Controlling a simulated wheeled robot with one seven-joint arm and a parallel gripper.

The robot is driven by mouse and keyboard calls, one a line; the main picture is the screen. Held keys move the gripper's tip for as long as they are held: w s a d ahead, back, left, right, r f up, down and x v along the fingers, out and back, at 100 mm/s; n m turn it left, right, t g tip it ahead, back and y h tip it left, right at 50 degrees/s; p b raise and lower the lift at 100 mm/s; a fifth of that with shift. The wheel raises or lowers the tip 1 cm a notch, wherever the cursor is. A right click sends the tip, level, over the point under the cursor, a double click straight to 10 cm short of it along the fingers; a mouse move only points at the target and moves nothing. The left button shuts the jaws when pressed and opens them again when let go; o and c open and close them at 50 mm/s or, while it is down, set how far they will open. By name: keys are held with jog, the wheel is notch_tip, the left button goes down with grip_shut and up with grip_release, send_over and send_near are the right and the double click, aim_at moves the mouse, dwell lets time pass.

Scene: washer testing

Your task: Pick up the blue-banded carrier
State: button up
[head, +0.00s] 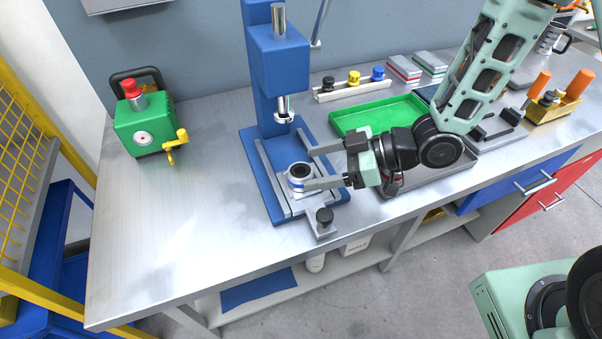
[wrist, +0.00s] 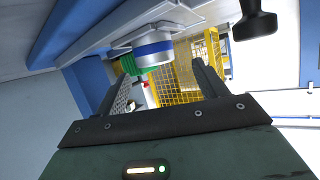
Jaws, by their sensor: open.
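The blue-banded carrier (head: 297,183) is a short, pale cylinder with a dark round opening on top and a blue band. It stands upright on the plate of the blue press (head: 267,75), below the press ram. It also shows in the wrist view (wrist: 153,50), beyond my fingertips and nearer the left finger. My gripper (head: 308,168) is open and empty, reaching in from the right at low height. One finger lies behind the carrier and the other passes close to its front right side. I cannot tell whether they touch.
A clamp with a dark knob (head: 324,216) sits at the press's front edge. A green tray (head: 375,117) and a grey tray (head: 440,178) lie to the right. A green box with a red button (head: 145,130) stands left. The table's front left is clear.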

aim_at(297, 170)
jog(key=shift+p+x, duration=0.6)
jog(key=shift+x, duration=2.5)
jog(key=shift+w+d+f, duration=0.1)
jog(key=shift+w+f, duration=0.1)
jog(key=shift+c, duration=0.3)
jog(key=c, duration=1.2)
jog(key=shift+r, duration=0.1)
